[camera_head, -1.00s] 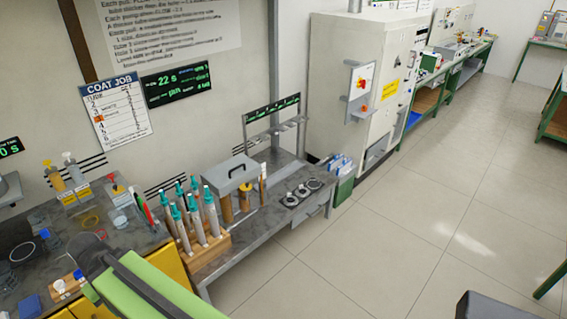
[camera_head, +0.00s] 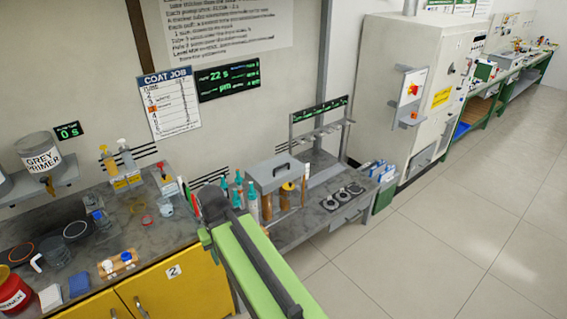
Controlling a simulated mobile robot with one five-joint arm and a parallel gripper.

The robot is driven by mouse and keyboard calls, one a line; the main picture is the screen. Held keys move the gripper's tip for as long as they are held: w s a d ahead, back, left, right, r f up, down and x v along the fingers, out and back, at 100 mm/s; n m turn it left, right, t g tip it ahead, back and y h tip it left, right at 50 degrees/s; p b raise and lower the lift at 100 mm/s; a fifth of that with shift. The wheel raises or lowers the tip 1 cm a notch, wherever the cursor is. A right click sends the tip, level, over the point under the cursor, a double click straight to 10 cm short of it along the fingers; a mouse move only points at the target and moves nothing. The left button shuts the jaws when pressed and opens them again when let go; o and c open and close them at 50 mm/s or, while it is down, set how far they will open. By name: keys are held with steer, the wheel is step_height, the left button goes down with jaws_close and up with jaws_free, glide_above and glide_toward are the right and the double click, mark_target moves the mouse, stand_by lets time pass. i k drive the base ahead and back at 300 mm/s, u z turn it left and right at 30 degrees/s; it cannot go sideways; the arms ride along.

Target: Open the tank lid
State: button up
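The gripper's fingers are not visible.
Round dark holders (camera_head: 343,197) sit further right on the bench. At left, the worktop holds bottles (camera_head: 126,157), cups and a red tub (camera_head: 14,294). The floor at right is clear.

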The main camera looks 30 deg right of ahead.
mark_target(268, 175)
steer(key=i, duration=0.95)
steer(key=u, duration=0.05)
